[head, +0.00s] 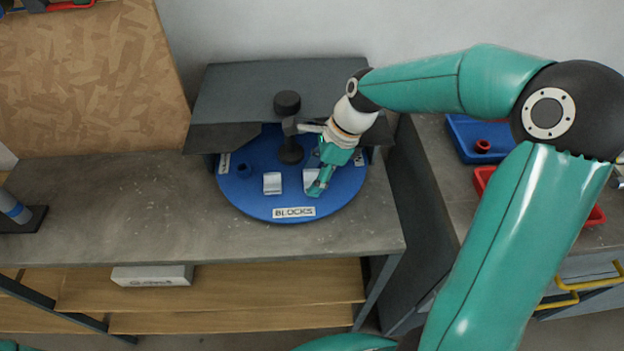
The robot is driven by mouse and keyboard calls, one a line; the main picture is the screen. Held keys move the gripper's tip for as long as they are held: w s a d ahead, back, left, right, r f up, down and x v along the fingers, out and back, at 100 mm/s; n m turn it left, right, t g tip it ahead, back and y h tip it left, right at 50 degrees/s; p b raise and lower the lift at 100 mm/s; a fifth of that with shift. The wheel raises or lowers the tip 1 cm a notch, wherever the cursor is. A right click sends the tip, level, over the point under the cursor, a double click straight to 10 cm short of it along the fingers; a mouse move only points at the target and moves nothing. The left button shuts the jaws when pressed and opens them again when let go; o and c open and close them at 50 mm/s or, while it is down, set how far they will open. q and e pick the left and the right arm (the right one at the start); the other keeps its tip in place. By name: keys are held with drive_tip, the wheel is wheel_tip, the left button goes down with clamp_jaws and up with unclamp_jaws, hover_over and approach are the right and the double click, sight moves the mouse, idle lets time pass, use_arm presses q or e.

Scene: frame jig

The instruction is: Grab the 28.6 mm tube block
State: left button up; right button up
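A round blue turntable (258,204) labelled "BLOCKS" sits on the grey bench. Two small silver blocks lie on it near the front: a left block (272,184) and a right block (310,178). No size marking is readable, so I cannot tell which is the 28.6 mm one. My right gripper (318,188) points down at the right block, its fingers at that block's right side and partly covering it. I cannot tell whether the fingers touch or enclose it. My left gripper is out of view.
A black post (290,150) stands mid-turntable, close to my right wrist. A dark cover (235,95) with a black knob (287,103) is behind. Blue (462,125) and red (482,176) bins are at right. The bench's left part is mostly clear.

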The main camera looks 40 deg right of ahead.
drive_tip(key=c, duration=0.8)
drive_tip(key=shift+o, duration=0.2)
drive_tip(key=shift+r, duration=0.15)
